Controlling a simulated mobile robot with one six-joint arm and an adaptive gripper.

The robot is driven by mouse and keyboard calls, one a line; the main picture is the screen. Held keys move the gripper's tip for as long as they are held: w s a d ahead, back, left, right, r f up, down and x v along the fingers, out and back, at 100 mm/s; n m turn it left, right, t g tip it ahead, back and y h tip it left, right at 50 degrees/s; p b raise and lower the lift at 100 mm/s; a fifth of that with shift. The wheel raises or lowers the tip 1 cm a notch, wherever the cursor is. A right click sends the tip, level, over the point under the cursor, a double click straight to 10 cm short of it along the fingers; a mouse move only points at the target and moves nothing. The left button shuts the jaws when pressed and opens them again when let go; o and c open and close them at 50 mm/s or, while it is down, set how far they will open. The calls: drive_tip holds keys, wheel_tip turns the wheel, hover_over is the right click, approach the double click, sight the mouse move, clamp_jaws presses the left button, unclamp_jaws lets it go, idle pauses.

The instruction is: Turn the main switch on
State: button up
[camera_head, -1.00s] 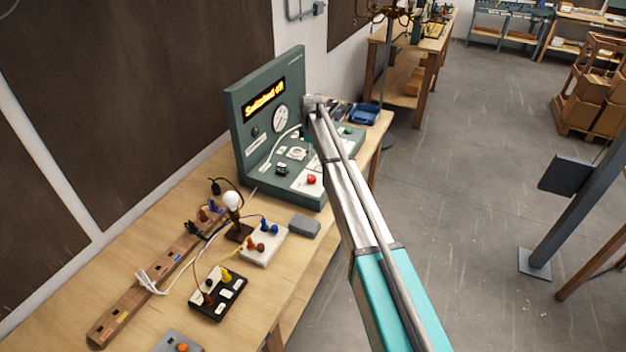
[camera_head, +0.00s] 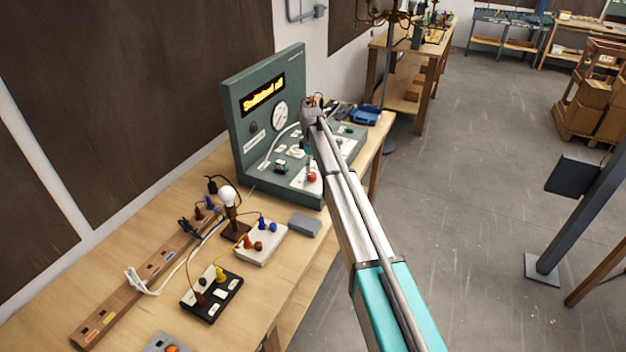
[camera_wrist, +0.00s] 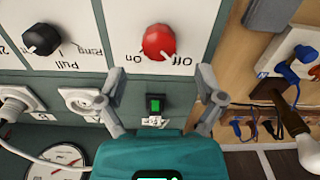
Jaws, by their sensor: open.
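A round red knob (camera_wrist: 159,42) sits on a white panel plate marked On and Off, upside down in the wrist view. A small pale mark on its edge is on the Off side. The knob also shows in the head view (camera_head: 312,177) near the front of the green panel (camera_head: 246,165). My gripper (camera_wrist: 159,84) is open, its two grey fingers spread on either side of a green rocker button (camera_wrist: 155,104). The fingertips point towards the knob, with nothing between them. In the head view my arm hides part of the panel.
A black knob marked Pull (camera_wrist: 42,39) and white sockets (camera_wrist: 80,100) are beside the red knob. The panel's lit display (camera_head: 263,95) seems to read "Switched off".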

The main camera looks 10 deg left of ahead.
sight(312, 174)
drive_tip(key=shift+f+b, duration=2.2)
drive_tip(key=shift+f, duration=0.35)
drive_tip(key=c, duration=1.1)
drive_tip(key=shift+d, duration=0.25)
drive_tip(key=shift+c, duration=0.2)
drive_tip(key=shift+a, duration=0.15)
